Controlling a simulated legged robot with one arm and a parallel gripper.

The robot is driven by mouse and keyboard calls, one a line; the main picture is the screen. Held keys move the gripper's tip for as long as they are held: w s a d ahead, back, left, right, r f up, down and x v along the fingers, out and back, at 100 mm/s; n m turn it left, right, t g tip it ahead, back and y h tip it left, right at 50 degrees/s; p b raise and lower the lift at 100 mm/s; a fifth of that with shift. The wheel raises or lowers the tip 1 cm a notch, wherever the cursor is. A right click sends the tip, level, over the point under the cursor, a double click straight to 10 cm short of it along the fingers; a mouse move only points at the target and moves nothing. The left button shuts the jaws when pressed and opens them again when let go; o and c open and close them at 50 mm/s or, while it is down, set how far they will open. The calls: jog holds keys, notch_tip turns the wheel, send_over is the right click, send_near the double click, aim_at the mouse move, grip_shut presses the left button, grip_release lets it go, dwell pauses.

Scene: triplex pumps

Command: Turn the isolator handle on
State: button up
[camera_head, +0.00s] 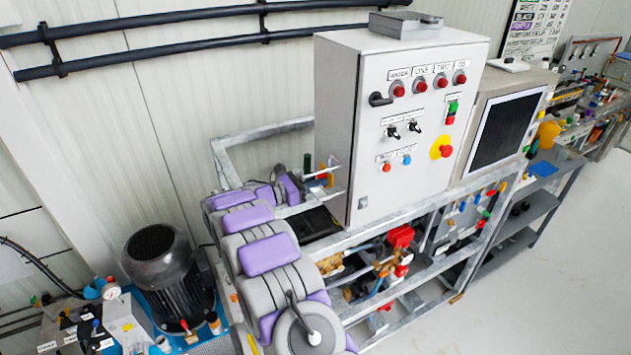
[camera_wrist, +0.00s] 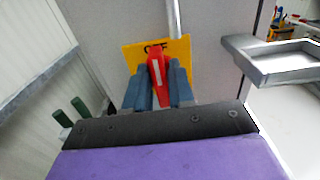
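The isolator handle (camera_wrist: 157,80) is red with a white stripe and stands nearly upright on a yellow plate (camera_wrist: 183,50) in the wrist view. Letters that look like OFF are partly hidden behind its top. The plate is on a grey panel, the cabinet's side. My gripper (camera_wrist: 158,72) has its two blue-grey fingers on either side of the handle, with no clear gap between them and the red. In the head view my purple and grey arm reaches up to the cabinet's left side, where small red and yellow parts (camera_head: 325,179) show; the grip there is too small to read.
The grey control cabinet (camera_head: 408,130) stands on a metal frame (camera_head: 400,307). A dark motor (camera_head: 170,270) is at the lower left. A metal bracket (camera_wrist: 275,60) juts out right of my fingers in the wrist view; green posts (camera_wrist: 70,119) are at left. Floor at right is clear.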

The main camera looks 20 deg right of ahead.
jog(key=shift+a, duration=0.2)
grip_shut()
jog(key=shift+m, duration=0.4)
jog(key=shift+s+a+f+m+b, duration=0.1)
jog(key=shift+f+m+b, duration=0.1)
jog(key=shift+m+b, duration=2.2)
jog(key=shift+s+d+f+m+b, duration=0.15)
jog(key=shift+m+b, duration=1.3)
jog(key=shift+m, duration=1.8)
jog(key=shift+s+a+f+m+b, duration=0.1)
jog(key=shift+a+f+m+b, duration=0.1)
jog(key=shift+m+b, duration=2.2)
jog(key=shift+m+p, duration=0.35)
jog(key=shift+m, duration=0.3)
jog(key=shift+o, duration=1.3)
grip_release()
jog(key=shift+o, duration=1.1)
jog(key=shift+a+r, duration=0.1)
jog(key=shift+r, duration=0.05)
